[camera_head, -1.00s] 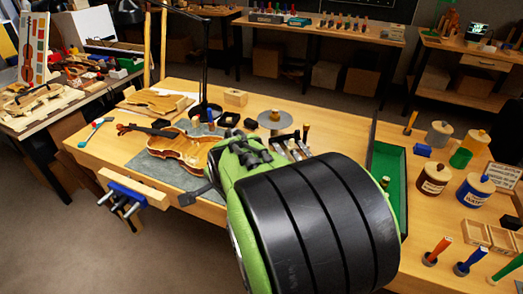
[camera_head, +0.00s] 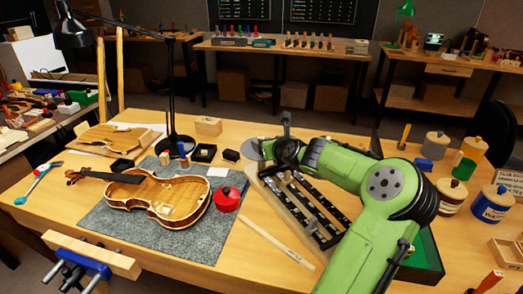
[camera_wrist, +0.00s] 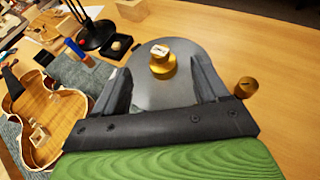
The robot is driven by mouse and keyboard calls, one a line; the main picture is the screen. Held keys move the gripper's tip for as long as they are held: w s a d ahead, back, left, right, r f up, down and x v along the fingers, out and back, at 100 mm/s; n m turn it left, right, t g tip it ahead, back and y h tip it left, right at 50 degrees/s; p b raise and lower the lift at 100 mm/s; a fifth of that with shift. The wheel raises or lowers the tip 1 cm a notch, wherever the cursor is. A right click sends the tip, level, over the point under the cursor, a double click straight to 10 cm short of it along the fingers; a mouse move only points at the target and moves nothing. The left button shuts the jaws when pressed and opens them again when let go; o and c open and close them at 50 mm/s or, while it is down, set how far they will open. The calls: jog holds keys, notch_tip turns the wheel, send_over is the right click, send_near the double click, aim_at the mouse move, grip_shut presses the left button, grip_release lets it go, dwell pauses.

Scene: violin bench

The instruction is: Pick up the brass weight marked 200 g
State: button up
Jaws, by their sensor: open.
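In the wrist view a brass weight (camera_wrist: 162,66) with a pale top stands on a round grey plate (camera_wrist: 150,94). Any marking on it is too small to read. A second brass weight (camera_wrist: 246,88) is on the wooden bench to the right, outside the right finger. My gripper (camera_wrist: 160,75) is open, its two fingers on either side of the plate, with the first weight between and beyond them, apparently untouched. In the head view my gripper (camera_head: 284,142) is over the bench by the plate's edge (camera_head: 250,150); my arm hides the weights.
A black lamp (camera_head: 172,100) stands behind. A rack of tools (camera_head: 300,210) lies beneath my arm. Jars (camera_head: 450,195) stand at right.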

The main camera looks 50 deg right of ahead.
aim_at(262, 138)
jog(key=b+x, duration=0.1)
jog(key=x, duration=0.5)
jog(key=shift+d+f+b, duration=0.1)
jog(key=shift+f+b, duration=0.05)
jog(key=shift+b, duration=0.25)
jog(key=shift+c, duration=0.7)
jog(key=c, duration=1.2)
notch_tip(262, 138, up, 28)
jog(key=p, duration=1)
jog(key=shift+c, duration=0.2)
